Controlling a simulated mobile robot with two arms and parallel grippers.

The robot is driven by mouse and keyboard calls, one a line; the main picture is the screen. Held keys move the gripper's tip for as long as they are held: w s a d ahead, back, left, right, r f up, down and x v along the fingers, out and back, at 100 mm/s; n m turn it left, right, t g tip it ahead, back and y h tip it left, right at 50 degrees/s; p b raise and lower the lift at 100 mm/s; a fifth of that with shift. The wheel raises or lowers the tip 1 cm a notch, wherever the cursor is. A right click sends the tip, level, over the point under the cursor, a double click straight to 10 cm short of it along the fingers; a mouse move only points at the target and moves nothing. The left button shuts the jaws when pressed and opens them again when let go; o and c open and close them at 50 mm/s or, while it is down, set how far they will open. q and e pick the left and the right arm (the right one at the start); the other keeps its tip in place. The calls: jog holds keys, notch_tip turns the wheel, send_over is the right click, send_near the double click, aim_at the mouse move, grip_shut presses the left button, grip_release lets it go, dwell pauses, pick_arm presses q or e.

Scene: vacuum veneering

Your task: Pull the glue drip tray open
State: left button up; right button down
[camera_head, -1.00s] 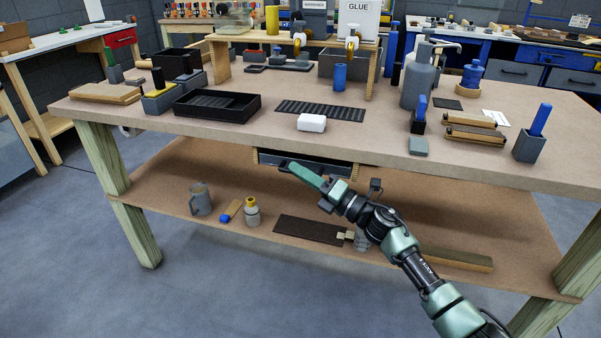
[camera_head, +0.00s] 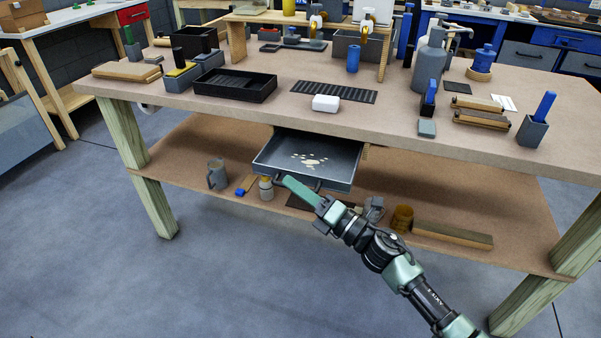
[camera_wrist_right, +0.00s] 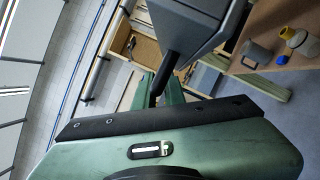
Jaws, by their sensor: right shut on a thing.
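The glue drip tray (camera_head: 270,156) is a shallow dark grey drawer under the front edge of the workbench top. It stands out from beneath the top, and pale dried spots show on its floor. My right gripper (camera_head: 288,183) is at the front of the tray, shut on its handle (camera_head: 311,183); the fingers partly hide the handle. In the right wrist view the gripper body fills the lower part, and a dark bar (camera_wrist_right: 168,72) shows by the fingers. My left gripper is not in view.
On the lower shelf (camera_head: 185,150) are a grey mug (camera_head: 217,174), a small yellow-capped bottle (camera_head: 266,188), an amber jar (camera_head: 402,218) and a wood strip (camera_head: 452,235). The floor in front is clear.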

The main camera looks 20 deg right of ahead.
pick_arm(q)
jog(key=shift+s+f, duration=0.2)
pick_arm(e)
jog(key=shift+s+a, duration=0.15)
jog(key=shift+s, duration=0.1)
jog(key=c, duration=1.8)
grip_release()
jog(key=shift+o, duration=0.2)
